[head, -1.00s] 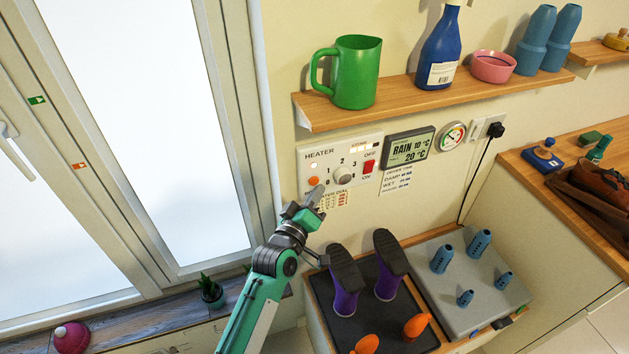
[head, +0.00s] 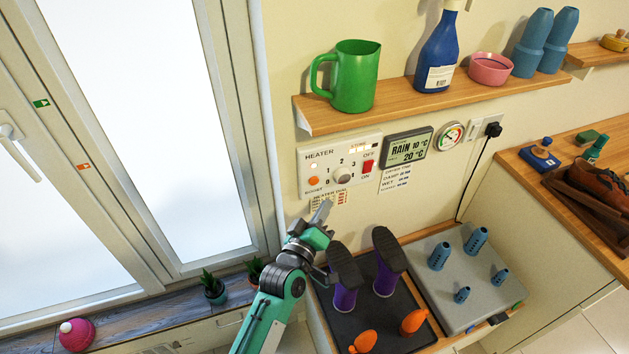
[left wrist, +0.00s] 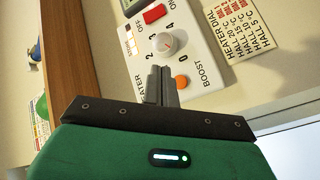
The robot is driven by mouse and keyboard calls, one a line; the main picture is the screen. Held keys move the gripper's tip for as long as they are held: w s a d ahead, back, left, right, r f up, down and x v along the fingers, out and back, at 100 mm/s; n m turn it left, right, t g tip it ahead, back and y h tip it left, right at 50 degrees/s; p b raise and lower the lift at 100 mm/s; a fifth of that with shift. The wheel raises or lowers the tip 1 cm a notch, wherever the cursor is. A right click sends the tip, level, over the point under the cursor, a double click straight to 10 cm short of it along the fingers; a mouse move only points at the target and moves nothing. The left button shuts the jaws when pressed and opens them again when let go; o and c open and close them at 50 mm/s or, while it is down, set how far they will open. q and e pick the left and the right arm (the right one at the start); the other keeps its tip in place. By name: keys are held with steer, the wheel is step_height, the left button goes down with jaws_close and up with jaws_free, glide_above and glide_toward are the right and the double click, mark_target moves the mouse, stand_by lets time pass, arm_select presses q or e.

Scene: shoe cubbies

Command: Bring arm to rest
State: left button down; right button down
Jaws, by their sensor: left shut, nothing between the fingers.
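My left gripper (head: 322,212) is shut and empty, with its fingertips just below the heater panel in the head view. In the left wrist view its closed fingers (left wrist: 162,86) point toward the panel. The white heater panel (head: 327,158) is on the wall, with a dial (head: 342,175), an orange boost button (head: 313,181) and a red on/off switch (head: 368,166). The panel also shows in the left wrist view (left wrist: 200,62). A paper heater dial chart (head: 327,199) hangs under the panel, partly behind my fingers. My right gripper is out of view.
Dark boots (head: 387,262) and orange items stand on a black tray (head: 378,327) close to my left wrist. Beside it is a grey board with blue pegs (head: 438,256). A wooden shelf (head: 440,101) is above. Potted plants (head: 214,289) stand on the window sill.

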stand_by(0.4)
arm_select(q)
steer(key=s+a+f+m+g+y, duration=0.1)
steer(key=s+a+f+g, duration=0.1)
steer(key=f, duration=0.8)
steer(key=s+a+f+m+g+y, duration=0.1)
steer(key=s+f+g, duration=0.15)
steer(key=f, duration=0.75)
steer(key=s+a+f+m+g+y, duration=0.1)
steer(key=s+a+f+g, duration=0.1)
steer(key=f, duration=0.7)
steer(key=s+a+f+m+g+y, duration=0.15)
steer(key=s+a+f, duration=0.25)
steer(key=s+f, duration=0.4)
steer(key=s+a+f+g, duration=0.25)
steer(key=s+f, duration=0.35)
steer(key=f, duration=0.4)
steer(key=s+a+f+m+g+y, duration=0.1)
steer(key=s+a+f, duration=0.3)
steer(key=s, duration=0.5)
steer(key=s+a+f+m+g+y, duration=0.1)
steer(key=s+a+f+g, duration=0.2)
steer(key=s, duration=0.7)
steer(key=s+a+f+m+g+y, duration=0.1)
steer(key=s+a+f+g, duration=0.1)
steer(key=s+a+f, duration=0.4)
steer(key=s+a, duration=0.1)
steer(key=s, duration=0.3)
steer(key=shift+a+f, duration=0.25)
steer(key=shift+f, duration=0.1)
